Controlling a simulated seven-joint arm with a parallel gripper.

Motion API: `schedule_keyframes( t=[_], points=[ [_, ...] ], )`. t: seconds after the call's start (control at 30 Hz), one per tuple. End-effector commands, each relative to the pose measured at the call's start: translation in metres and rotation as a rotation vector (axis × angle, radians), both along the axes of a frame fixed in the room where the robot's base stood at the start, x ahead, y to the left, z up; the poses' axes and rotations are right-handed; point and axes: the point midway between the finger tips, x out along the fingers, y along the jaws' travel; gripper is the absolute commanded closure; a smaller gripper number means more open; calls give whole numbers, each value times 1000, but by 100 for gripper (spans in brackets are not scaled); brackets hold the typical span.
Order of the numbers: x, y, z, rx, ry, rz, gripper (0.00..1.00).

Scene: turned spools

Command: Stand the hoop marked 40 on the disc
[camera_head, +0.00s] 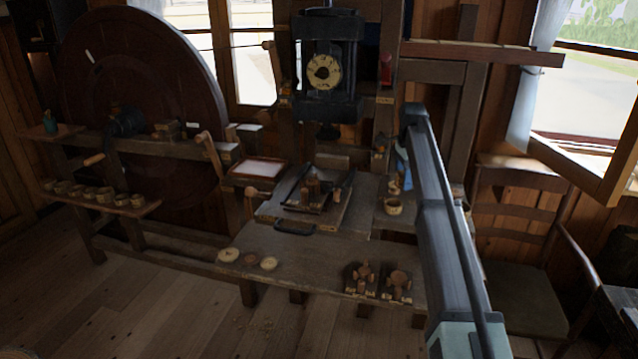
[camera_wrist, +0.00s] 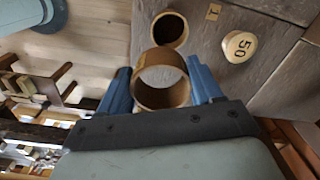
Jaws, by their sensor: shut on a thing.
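My gripper (camera_wrist: 159,78) has its two blue fingers shut on a wooden hoop (camera_wrist: 146,96), one finger on each side; I can read no number on it. Beyond this hoop, a second round wooden hoop or cup (camera_wrist: 182,29) with a dark inside is on the wooden surface. To its right is a pale round piece marked 50 (camera_wrist: 240,47). In the head view the gripper (camera_head: 398,178) is small, above a round wooden piece (camera_head: 393,207) at the right of the bench. Three round pieces (camera_head: 228,255) lie flat on the front bench; I read no number on them.
A dark press (camera_head: 326,70) stands behind the bench. Several small round wooden pieces (camera_head: 103,196) sit on the left shelf. Two dark stands (camera_head: 360,280) with wooden pieces are at the front bench's right. The front bench (camera_head: 310,250) is clear in the middle.

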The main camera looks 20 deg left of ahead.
Motion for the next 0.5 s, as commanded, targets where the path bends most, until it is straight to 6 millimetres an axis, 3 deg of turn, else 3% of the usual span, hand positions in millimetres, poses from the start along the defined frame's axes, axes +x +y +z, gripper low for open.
schedule_keyframes(
  t=[0.03, 0.2, 0.5],
  points=[
    [-2, 25, 4, 1, -4, 27, 63],
    [-8, 98, 18, 4, -14, 105, 63],
    [-17, 191, 40, 8, -28, 201, 63]
  ],
)
